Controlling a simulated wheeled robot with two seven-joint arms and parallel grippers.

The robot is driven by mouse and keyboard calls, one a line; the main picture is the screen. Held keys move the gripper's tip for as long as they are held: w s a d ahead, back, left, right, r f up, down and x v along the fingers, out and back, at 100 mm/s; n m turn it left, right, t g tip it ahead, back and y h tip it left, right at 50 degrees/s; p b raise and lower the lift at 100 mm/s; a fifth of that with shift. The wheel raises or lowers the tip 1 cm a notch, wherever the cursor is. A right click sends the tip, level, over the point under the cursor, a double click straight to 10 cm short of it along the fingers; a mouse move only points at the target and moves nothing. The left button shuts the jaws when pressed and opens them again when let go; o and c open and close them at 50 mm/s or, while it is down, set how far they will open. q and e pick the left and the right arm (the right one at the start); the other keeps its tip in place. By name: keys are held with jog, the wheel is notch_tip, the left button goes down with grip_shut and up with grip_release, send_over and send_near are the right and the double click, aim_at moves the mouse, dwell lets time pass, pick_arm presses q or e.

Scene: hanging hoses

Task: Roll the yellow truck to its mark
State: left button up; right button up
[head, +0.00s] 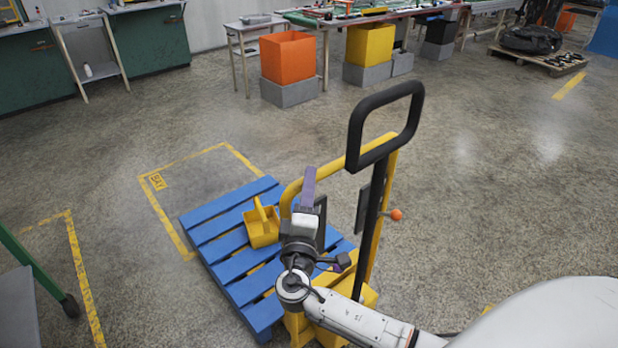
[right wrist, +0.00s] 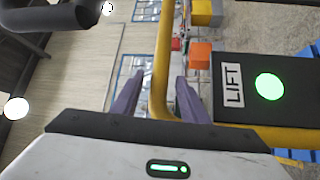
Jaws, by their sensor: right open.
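The yellow truck (head: 376,235) has a tall post with a black loop handle (head: 355,130) and a curved yellow rail (head: 288,195). A blue pallet (head: 225,235) is at its front. The mark is a yellow floor outline (head: 165,215) with a BAY label (head: 157,181); the pallet's far corner overlaps it. My right gripper (head: 308,185) is open beside the rail. In the right wrist view, a yellow bar (right wrist: 163,60) shows between its purple fingers (right wrist: 156,95); whether it lies inside the jaws I cannot tell. A LIFT panel (right wrist: 232,85) has a green lit button (right wrist: 270,86). My left gripper is out of view.
A yellow open tote (head: 262,228) with a handle sits on the pallet. Another yellow floor line (head: 82,275) and a green-framed cart (head: 30,262) are at left. Orange (head: 288,58) and yellow (head: 369,44) bins stand by the back tables. The floor beyond the pallet is clear.

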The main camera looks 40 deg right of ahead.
jog(key=shift+x, duration=1.1)
grip_shut()
jog(key=shift+w, duration=0.1)
